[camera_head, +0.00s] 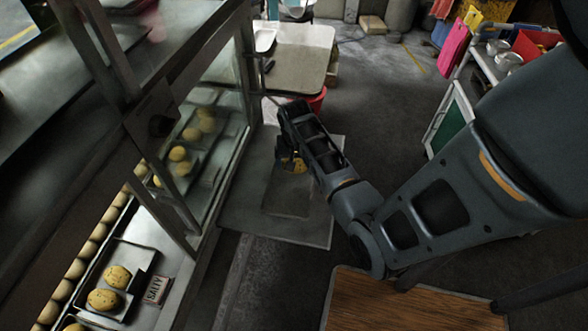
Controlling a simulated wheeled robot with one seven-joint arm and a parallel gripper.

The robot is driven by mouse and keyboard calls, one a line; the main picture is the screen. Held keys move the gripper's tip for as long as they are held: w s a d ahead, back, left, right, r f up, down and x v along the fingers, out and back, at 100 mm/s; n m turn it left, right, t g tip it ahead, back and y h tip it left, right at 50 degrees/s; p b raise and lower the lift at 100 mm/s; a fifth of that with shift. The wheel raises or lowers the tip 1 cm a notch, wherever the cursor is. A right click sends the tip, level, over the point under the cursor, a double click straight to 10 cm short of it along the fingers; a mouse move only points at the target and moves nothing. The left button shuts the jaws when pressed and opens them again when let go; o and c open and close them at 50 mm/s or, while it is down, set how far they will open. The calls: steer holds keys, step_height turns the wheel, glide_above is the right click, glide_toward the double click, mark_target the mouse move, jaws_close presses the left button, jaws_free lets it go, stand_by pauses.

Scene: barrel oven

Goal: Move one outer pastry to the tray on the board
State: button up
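My gripper (288,157) points down over the grey board (239,205) in the middle of the view. A yellow speckled pastry (295,166) shows right at its fingers. The fingers are small and dark, so I cannot tell whether they grip it or whether it rests on the tray. The flat grey tray (287,206) lies on the board under and in front of the gripper. Outside the glass case at lower left, a tray (134,258) holds two similar pastries (117,276) (102,299). Part of another pastry (75,327) shows at the bottom edge.
A glass case (215,110) with more pastries inside stands left of the board. A "SALTY" sign (156,289) stands by the lower-left tray. A pale table (300,55) and red bucket (317,101) are behind. A wooden top (400,305) is at the bottom right.

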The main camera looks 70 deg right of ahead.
mark_target(294, 176)
steer(key=shift+f, duration=2)
steer(key=shift+f, duration=0.2)
steer(key=o, duration=0.8)
steer(key=shift+r, duration=0.2)
